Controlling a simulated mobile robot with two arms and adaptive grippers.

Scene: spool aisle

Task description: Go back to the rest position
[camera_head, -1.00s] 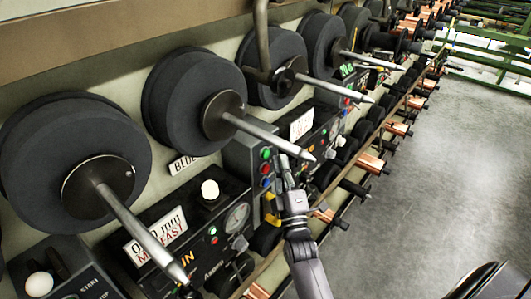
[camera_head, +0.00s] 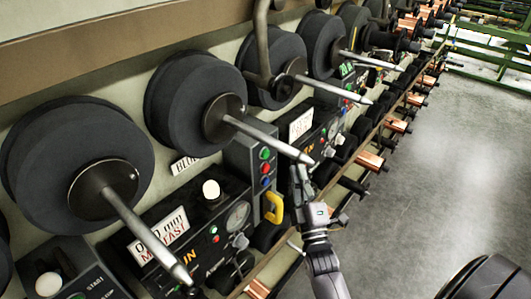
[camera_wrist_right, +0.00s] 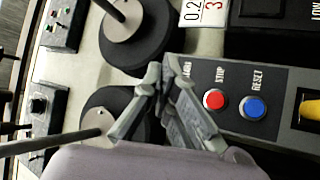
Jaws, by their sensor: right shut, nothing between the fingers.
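My right gripper (camera_head: 299,172) is shut and empty. It hangs in front of the machine row, just right of a grey control box (camera_head: 250,158) with green, red and blue buttons, apart from it in the head view. In the right wrist view its fingers (camera_wrist_right: 165,75) are together, with a red stop button (camera_wrist_right: 214,100) and a blue reset button (camera_wrist_right: 253,107) behind them. My left gripper is not in view.
Large dark spools (camera_head: 80,165) with pointed metal spindles (camera_head: 270,138) jut from the wall on the left. A yellow handle (camera_head: 275,207) sits beside the gripper. Copper-coloured spools (camera_head: 370,160) line the lower rail.

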